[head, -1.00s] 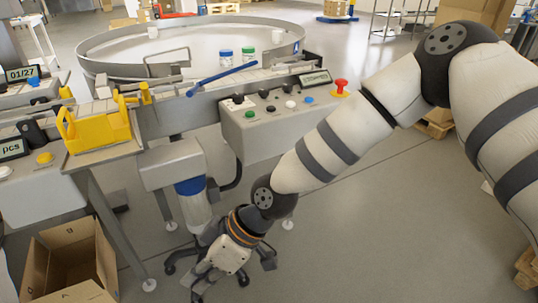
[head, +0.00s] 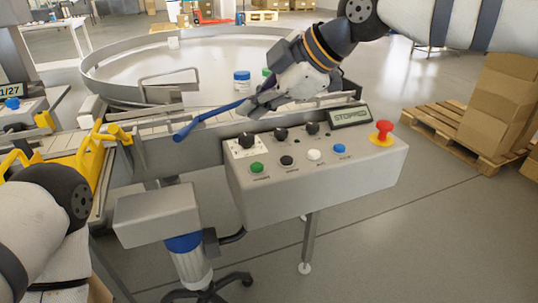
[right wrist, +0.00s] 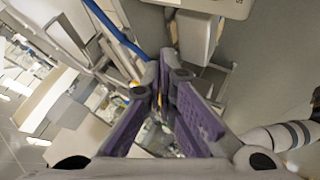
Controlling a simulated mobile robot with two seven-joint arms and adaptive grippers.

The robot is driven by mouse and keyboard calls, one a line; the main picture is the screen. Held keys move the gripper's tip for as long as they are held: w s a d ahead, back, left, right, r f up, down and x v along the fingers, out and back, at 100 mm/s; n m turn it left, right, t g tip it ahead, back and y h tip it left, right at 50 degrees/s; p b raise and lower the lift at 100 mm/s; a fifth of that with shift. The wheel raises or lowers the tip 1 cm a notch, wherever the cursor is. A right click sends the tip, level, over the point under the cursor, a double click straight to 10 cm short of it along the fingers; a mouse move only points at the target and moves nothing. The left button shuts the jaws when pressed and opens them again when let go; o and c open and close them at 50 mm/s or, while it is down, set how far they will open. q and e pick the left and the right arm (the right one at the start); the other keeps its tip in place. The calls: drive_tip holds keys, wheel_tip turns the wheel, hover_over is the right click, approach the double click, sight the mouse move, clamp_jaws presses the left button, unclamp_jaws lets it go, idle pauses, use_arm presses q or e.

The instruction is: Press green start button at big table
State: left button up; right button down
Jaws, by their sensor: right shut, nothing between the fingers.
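The green button (head: 257,168) is at the left end of the lower row on the grey control box (head: 320,187) of the big round table (head: 180,70). The display (head: 350,116) reads "STOPPED". My right gripper (head: 252,108) is shut and empty. In the head view it appears above and behind the black knobs, apart from the green button, over the blue bar. Its purple finger pads also show in the right wrist view (right wrist: 165,90), where the green button cannot be made out. My left arm shows at the lower left of the head view, its gripper out of frame.
A black button (head: 287,161), a white button (head: 314,155) and a blue button (head: 339,149) share the green button's row. A red mushroom button (head: 382,130) is at the right end. A blue bar (head: 207,119) crosses behind the box. Space in front is open.

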sight(256, 167)
use_arm(q)
drive_tip(key=shift+s, duration=0.15)
use_arm(e)
drive_tip(key=shift+s+r, duration=0.15)
